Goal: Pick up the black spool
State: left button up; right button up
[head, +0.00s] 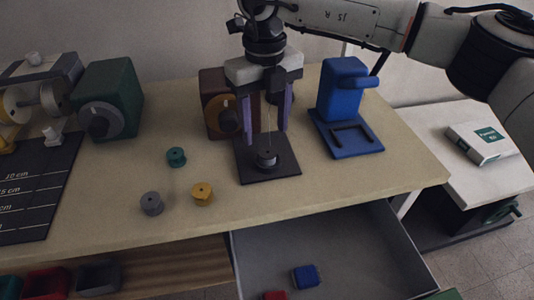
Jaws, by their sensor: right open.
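The black spool (266,159) stands upright on a dark square mat (285,170) at the middle of the table. My right gripper (265,128) points down above it, with its two purple-grey fingers apart on either side and nothing between them. The fingertips are a little above the spool, and a gap to it shows. A thin light line runs from between the fingers down to the spool; I cannot tell what it is. My left gripper is not in view.
Teal (176,156), grey (152,203) and yellow (202,194) spools stand left of the mat. A brown box (214,92) stands behind my gripper, a blue stand (344,95) to the right. An open drawer (340,240) juts out below the front edge.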

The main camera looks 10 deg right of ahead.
aim_at(268, 153)
jog(key=f, duration=0.6)
jog(key=shift+w+d+f, duration=0.1)
jog(key=shift+d+f, duration=0.2)
jog(key=c, duration=1.1)
